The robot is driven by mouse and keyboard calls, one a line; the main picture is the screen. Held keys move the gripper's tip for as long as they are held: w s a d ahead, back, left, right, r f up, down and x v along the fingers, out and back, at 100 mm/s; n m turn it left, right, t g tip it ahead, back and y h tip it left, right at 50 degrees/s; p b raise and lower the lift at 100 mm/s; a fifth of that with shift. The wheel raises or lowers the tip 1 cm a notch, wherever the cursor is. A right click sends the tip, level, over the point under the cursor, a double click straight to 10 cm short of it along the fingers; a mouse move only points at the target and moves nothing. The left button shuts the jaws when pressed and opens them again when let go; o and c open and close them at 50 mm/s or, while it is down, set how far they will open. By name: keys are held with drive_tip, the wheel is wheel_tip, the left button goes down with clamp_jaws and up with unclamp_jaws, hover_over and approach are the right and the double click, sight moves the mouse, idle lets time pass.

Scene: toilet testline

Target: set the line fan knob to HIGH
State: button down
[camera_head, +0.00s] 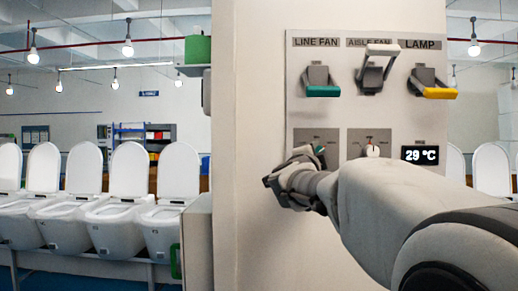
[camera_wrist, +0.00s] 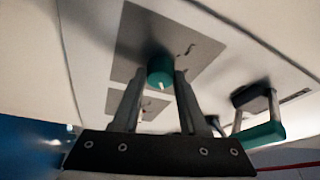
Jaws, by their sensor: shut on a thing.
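The line fan knob is the green round knob (camera_head: 320,150) on the lower left plate of the wall panel, mostly hidden behind my gripper (camera_head: 306,165) in the head view. In the wrist view the green knob (camera_wrist: 160,68) sits between the two fingertips of my gripper (camera_wrist: 161,79), which is shut on it. A small white mark on the knob points toward the bottom of the wrist picture. The lettering on the grey plate (camera_wrist: 128,45) is too blurred to read, so I cannot tell the setting.
Above are a green LINE FAN lever (camera_head: 322,90), a raised white AISLE FAN lever (camera_head: 382,50) and a yellow LAMP lever (camera_head: 439,93). Right of the knob are a white knob (camera_head: 372,151) and a 29 °C display (camera_head: 420,155). Toilets (camera_head: 128,180) line the left.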

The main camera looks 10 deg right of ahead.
drive_tip(key=shift+r+m+g, duration=0.15)
drive_tip(key=shift+m+g, duration=0.15)
drive_tip(key=shift+m, duration=0.2)
drive_tip(key=shift+c, duration=2.2)
unclamp_jaws()
drive_tip(key=b+v, duration=0.2)
drive_tip(key=v, duration=1.5)
drive_tip(key=shift+s+f+b, duration=0.15)
drive_tip(key=shift+f+b, duration=0.1)
drive_tip(key=shift+b, duration=0.05)
drive_tip(key=shift+a, duration=0.1)
